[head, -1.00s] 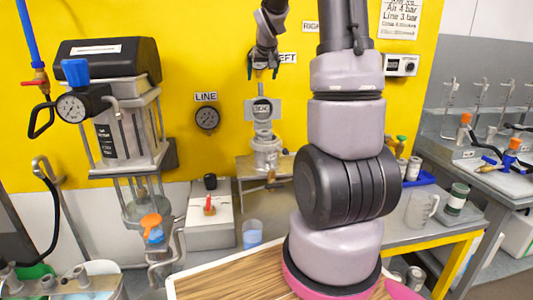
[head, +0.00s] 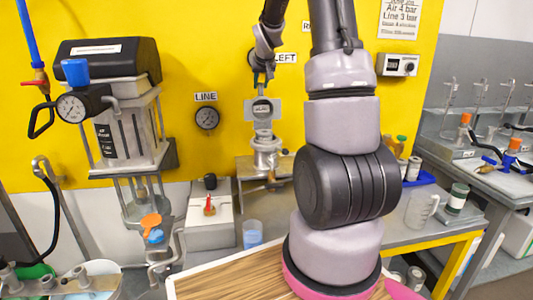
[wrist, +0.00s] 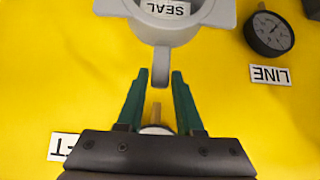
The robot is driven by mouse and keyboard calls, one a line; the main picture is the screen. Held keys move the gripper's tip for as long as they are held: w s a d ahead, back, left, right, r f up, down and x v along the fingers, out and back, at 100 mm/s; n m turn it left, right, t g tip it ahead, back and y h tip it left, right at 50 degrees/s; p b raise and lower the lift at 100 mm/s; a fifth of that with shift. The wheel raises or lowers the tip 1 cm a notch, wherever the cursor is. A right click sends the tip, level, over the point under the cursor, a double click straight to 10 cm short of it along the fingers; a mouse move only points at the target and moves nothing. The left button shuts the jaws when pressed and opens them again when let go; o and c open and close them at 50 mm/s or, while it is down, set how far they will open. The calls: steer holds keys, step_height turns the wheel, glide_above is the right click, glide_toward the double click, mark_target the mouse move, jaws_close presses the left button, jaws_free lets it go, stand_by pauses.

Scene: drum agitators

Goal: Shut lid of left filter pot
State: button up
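The left filter pot (head: 267,150) is a grey metal pot on a bracket under the LEFT sign. Its lid (head: 263,110) stands upright, swung open, with a SEAL label on its face. In the wrist view the lid (wrist: 195,30) is at the top, and its short tab (wrist: 161,65) points toward my gripper. My gripper (wrist: 160,74) has green fingers spread apart, with the tab's end between or just beyond the fingertips. I cannot tell if they touch. In the head view my gripper (head: 261,84) is just above the lid.
The LINE gauge (head: 207,118) is on the yellow wall left of the pot. A grey box with a red knob (head: 209,207) and a blue cup (head: 252,233) are below. A tall machine (head: 125,130) stands at left. My arm hides the area right of the pot.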

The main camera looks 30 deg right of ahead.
steer(key=shift+c, duration=0.6)
steer(key=shift+s+a+r, duration=0.15)
steer(key=shift+s+a, duration=0.05)
steer(key=shift+s, duration=0.5)
steer(key=shift+s+a+r, duration=0.1)
steer(key=shift+s+a, duration=0.1)
steer(key=shift+s, duration=0.55)
steer(key=shift+s+a+r, duration=0.15)
steer(key=shift+s+a, duration=0.05)
steer(key=shift+s, duration=0.5)
steer(key=shift+s+a+f, duration=0.1)
steer(key=shift+s+a, duration=0.1)
steer(key=shift+s, duration=0.55)
steer(key=shift+s+a+f, duration=0.1)
steer(key=shift+s+a, duration=0.15)
steer(key=shift+s, duration=0.5)
steer(key=shift+s+a+f, duration=0.1)
steer(key=shift+s+a, duration=0.1)
steer(key=shift+s, duration=0.55)
